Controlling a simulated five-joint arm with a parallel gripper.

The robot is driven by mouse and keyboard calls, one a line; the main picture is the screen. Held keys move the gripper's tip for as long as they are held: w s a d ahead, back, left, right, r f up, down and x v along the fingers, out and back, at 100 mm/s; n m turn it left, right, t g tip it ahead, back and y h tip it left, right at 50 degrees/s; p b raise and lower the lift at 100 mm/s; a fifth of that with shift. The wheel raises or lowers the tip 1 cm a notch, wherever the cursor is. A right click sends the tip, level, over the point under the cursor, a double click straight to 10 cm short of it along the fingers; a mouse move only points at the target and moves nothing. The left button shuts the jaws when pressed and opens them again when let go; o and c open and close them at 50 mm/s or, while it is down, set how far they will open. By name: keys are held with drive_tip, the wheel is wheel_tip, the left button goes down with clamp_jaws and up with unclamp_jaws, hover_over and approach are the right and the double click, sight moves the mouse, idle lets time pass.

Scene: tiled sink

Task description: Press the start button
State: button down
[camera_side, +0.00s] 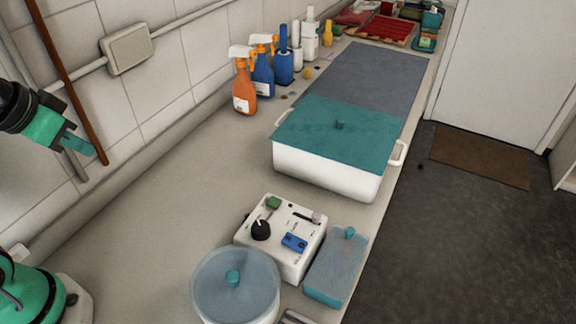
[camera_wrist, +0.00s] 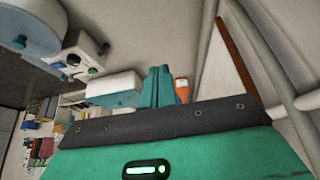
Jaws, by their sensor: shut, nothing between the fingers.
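A white control box (camera_side: 285,262) stands on the counter in the side view. On its top are a green button (camera_side: 273,203), a black knob (camera_side: 261,230), a blue switch (camera_side: 294,242) and a small pale knob (camera_side: 317,217). I cannot read any label that says which is start. The box also shows at the upper left of the wrist view (camera_wrist: 88,68). My gripper (camera_side: 82,146) is shut and empty, raised near the tiled wall at the left, well away from the box. Its teal fingers (camera_wrist: 158,75) point up in the wrist view.
A round lidded tub (camera_side: 215,290) and a blue-grey lidded box (camera_side: 335,270) flank the control box. A white basin with a teal lid (camera_side: 330,150) stands behind it. Spray bottles (camera_side: 244,90) line the wall. The counter left of the box is clear.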

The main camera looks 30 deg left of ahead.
drive_tip(key=w, duration=0.1)
drive_tip(key=g, duration=0.6)
hover_over(274, 201)
drive_tip(key=shift+f, duration=0.9)
drive_tip(key=shift+f, duration=0.1)
wheel_tip(274, 201, down, 14)
drive_tip(key=shift+r, duration=0.1)
idle(0.7)
